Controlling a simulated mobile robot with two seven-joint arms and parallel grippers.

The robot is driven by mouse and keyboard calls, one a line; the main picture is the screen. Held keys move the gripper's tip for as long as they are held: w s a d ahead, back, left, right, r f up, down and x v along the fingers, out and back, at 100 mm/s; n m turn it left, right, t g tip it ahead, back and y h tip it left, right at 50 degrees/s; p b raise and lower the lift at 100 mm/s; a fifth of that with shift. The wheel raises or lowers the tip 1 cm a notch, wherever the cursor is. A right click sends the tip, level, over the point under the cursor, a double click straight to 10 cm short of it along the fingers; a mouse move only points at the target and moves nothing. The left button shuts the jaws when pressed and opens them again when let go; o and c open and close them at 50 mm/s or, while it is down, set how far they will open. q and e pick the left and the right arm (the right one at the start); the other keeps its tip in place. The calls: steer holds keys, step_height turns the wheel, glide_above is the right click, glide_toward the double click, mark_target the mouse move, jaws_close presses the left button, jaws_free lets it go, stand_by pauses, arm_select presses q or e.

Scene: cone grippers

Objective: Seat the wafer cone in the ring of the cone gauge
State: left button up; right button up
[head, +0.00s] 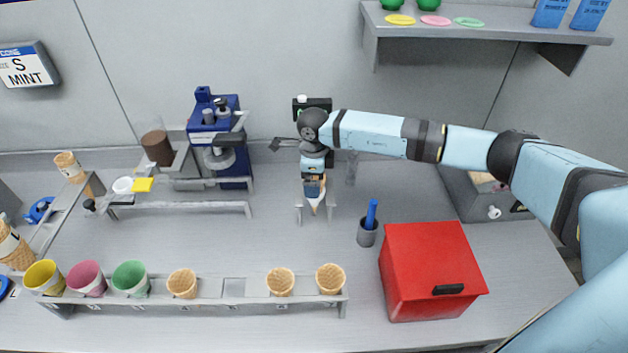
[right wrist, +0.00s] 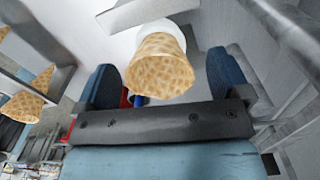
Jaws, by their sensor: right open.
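My right gripper (head: 313,188) is over the counter at the middle, below a black and white unit (head: 312,103) at the wall. In the right wrist view its two blue fingers are apart, and a waffle-patterned wafer cone (right wrist: 163,68) shows in the gap between them, with a gap on each side. A white band or ring (right wrist: 150,36) shows behind the cone's far end; I cannot tell whether it belongs to the gauge. In the head view the gripper hides most of the cone and the stand (head: 300,214) under it. My left gripper is not in view.
A front rack (head: 235,287) holds several wafer cones and coloured cups. A red box (head: 430,270) stands right, with a grey cup holding a blue stick (head: 368,232) beside it. A blue machine (head: 222,135) stands left of the gripper. Counter between gripper and rack is clear.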

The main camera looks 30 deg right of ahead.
step_height(320, 180, up, 13)
steer(key=b, duration=0.2)
steer(key=shift+f, duration=0.15)
steer(key=shift+f, duration=0.1)
stand_by(0.6)
